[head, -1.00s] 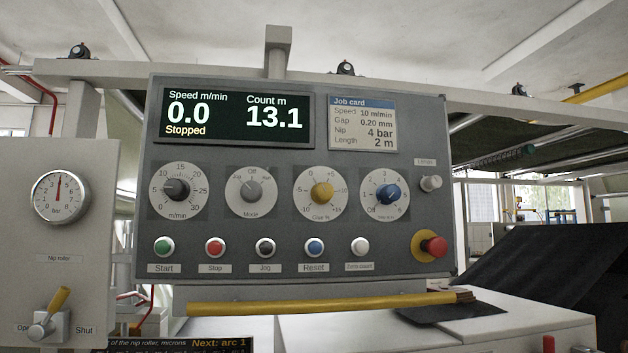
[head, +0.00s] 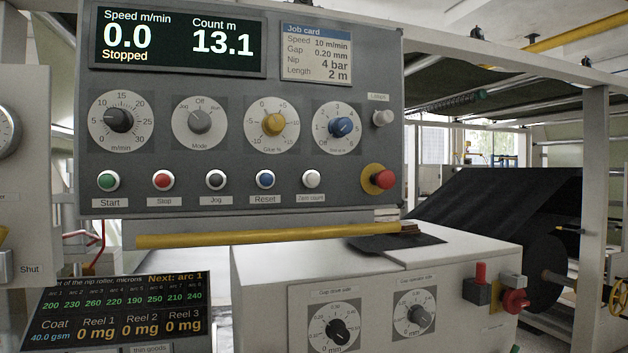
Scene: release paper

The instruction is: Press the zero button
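The control panel (head: 240,200) faces me in the head view. The white zero button (head: 311,179) is at the right end of the row of push buttons, above a small label that appears to read Zero count. The dark display (head: 180,42) above shows speed 0.0, count 13.1 m and Stopped. No part of my gripper shows in the head view, and nothing covers the button.
A red mushroom button (head: 383,179) sits right of the zero button, and the blue Reset button (head: 265,180) left of it. A yellow bar (head: 260,234) runs below the panel. A white cabinet (head: 262,290) with dials stands beneath. A black roll (head: 545,260) is at right.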

